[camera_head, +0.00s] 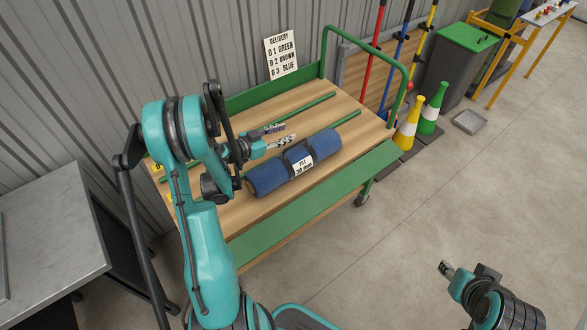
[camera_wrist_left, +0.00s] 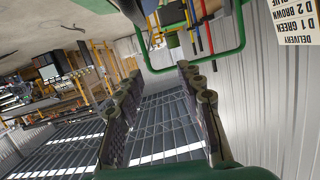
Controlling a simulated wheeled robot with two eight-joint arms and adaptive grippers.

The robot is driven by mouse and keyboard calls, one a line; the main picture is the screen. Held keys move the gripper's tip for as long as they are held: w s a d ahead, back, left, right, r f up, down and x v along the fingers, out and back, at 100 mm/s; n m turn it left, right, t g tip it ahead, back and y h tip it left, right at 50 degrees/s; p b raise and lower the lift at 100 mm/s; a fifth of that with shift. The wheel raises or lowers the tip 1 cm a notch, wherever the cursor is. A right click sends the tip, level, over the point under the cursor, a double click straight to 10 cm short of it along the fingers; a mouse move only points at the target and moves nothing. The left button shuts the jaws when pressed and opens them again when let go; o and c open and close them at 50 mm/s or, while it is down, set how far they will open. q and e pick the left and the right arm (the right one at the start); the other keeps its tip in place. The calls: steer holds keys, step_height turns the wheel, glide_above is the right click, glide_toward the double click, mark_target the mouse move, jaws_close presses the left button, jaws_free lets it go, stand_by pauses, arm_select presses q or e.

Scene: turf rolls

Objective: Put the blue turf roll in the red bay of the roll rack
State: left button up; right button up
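The blue turf roll (camera_head: 276,177) lies on the wooden deck of a green trolley, with dark bands and a white label around its middle. My left gripper (camera_head: 294,132) is just behind the roll, above the deck, its two fingers pointing right. In the left wrist view its fingers (camera_wrist_left: 158,80) stand apart with nothing between them. The head view shows no contact with the roll clearly. My right gripper (camera_head: 446,268) is low at the right, over bare floor, too small to read. I cannot make out the roll rack or its red bay.
The trolley's deck (camera_head: 345,105) has green strips and a green handle (camera_head: 327,50) at its far end. A delivery sign (camera_head: 281,53) is on the wall. A grey table (camera_head: 45,235) is at left.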

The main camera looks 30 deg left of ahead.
mark_target(296, 143)
arm_select(q)
steer(key=shift+g, duration=0.7)
steer(key=f, duration=0.1)
steer(key=s+f, duration=0.1)
steer(key=f, duration=0.1)
steer(key=s+f, duration=0.1)
steer(key=shift+s+a+f, duration=0.1)
steer(key=shift+s+f, duration=0.1)
steer(key=shift+f, duration=0.2)
steer(key=b+x, duration=0.1)
steer(key=x, duration=0.1)
steer(key=shift+w+d+f, duration=0.15)
steer(key=shift+d+f, duration=0.05)
steer(key=shift+f, duration=0.1)
steer(key=b+x, duration=0.2)
steer(key=x, duration=0.3)
steer(key=shift+w+f, duration=0.1)
jaws_close()
